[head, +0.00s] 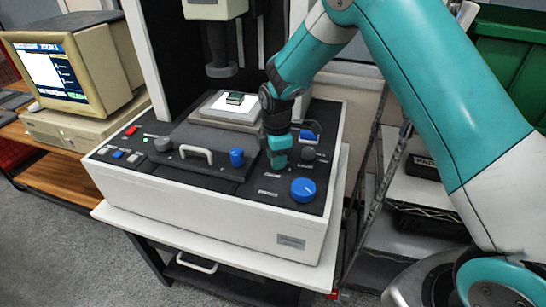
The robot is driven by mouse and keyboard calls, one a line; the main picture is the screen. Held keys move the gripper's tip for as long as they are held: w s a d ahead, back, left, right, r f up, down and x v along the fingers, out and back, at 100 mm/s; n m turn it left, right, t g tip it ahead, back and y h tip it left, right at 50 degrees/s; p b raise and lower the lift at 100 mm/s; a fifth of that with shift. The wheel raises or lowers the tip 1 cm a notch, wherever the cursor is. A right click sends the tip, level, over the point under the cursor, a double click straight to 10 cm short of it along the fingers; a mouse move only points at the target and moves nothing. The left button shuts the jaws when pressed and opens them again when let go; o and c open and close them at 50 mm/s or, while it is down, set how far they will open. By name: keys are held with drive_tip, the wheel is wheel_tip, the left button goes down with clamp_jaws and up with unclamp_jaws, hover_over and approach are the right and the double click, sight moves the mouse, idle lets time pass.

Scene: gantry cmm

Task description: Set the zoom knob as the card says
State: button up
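The machine's black control panel (262,195) carries several knobs. A large blue knob (303,189) with a pale mark sits at its front right corner. A smaller blue knob (237,157) stands near the middle, and grey knobs sit at the left (163,144) and at the right (307,153). The labels are too small to read, so I cannot tell which is the zoom knob. I cannot make out a card. My gripper (279,158) points down at the panel, between the smaller blue knob and the right grey knob. Its fingertips are not clear, and I cannot tell whether it touches anything.
A pale stage (230,110) with a small dark green part (235,98) lies under the machine's vertical head (221,68). An old computer monitor (72,72) stands left. A wire shelf (408,225) is at the right.

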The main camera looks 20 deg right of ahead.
drive_tip(key=shift+w+a, duration=0.1)
drive_tip(key=shift+a, duration=0.15)
drive_tip(key=shift+d, duration=0.15)
drive_tip(key=m, duration=0.4)
drive_tip(key=shift+w+d, duration=0.1)
drive_tip(key=m, duration=0.5)
drive_tip(key=shift+d+r+m+b, duration=0.1)
drive_tip(key=shift+m+b, duration=0.2)
drive_tip(key=shift+b, duration=0.1)
drive_tip(key=m, duration=0.4)
drive_tip(key=shift+m, duration=2.1)
